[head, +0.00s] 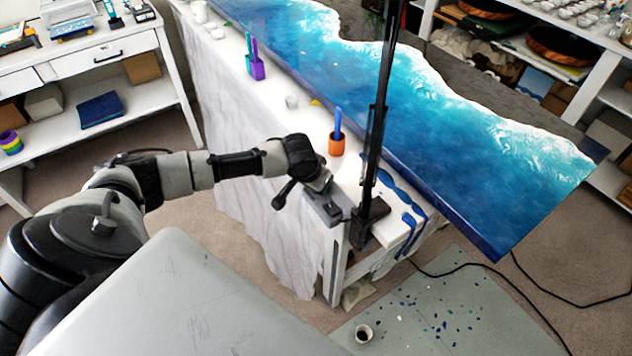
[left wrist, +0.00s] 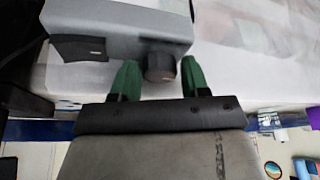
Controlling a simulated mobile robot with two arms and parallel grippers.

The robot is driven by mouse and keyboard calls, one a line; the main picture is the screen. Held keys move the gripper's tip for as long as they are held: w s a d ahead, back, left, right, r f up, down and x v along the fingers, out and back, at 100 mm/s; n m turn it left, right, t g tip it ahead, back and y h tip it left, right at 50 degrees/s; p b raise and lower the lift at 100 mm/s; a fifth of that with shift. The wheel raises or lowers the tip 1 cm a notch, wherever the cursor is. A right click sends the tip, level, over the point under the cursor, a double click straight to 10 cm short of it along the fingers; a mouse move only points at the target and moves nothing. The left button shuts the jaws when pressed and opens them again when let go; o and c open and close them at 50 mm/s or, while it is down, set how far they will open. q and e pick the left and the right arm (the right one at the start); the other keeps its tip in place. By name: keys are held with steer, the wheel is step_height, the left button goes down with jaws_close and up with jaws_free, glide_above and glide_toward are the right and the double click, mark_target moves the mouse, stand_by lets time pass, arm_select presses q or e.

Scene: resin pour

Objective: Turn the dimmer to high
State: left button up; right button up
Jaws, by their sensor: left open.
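The dimmer is a grey box (head: 322,209) at the front corner of the white-draped table, beside the base of a black stand. In the left wrist view the box (left wrist: 120,32) fills the upper left, and its dark round knob (left wrist: 160,66) sticks out toward me. My left gripper (left wrist: 159,78) is open, with one green fingertip on each side of the knob. In the head view the knob and fingertips are too hidden by my wrist to make out. My right gripper is in neither view.
A black upright stand (head: 378,130) rises right beside the dimmer. The blue resin slab (head: 430,110) lies behind it. An orange cup (head: 337,146) with a blue stick stands close behind my wrist. Black cables (head: 480,267) run over the floor at right.

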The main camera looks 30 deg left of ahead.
arm_select(q)
steer(key=c, duration=0.6)
steer(key=shift+c, duration=0.2)
steer(key=shift+r, duration=0.1)
steer(key=shift+m+h+p, duration=0.6)
steer(key=shift+m+p, duration=0.25)
steer(key=shift+m, duration=0.25)
steer(key=shift+a+m+h, duration=0.1)
steer(key=shift+m+h, duration=0.2)
steer(key=shift+m, duration=0.6)
steer(key=m+h, duration=0.1)
steer(key=m, duration=0.1)
steer(key=shift+w+m+g, duration=0.1)
steer(key=shift+m+g, duration=0.2)
steer(key=shift+a+m+g+h+b, duration=0.1)
steer(key=shift+m+g+h+b, duration=0.25)
steer(key=shift+m, duration=0.6)
steer(key=shift+m+g+h+b, duration=0.15)
steer(key=shift+m+b, duration=0.3)
steer(key=shift+m, duration=0.5)
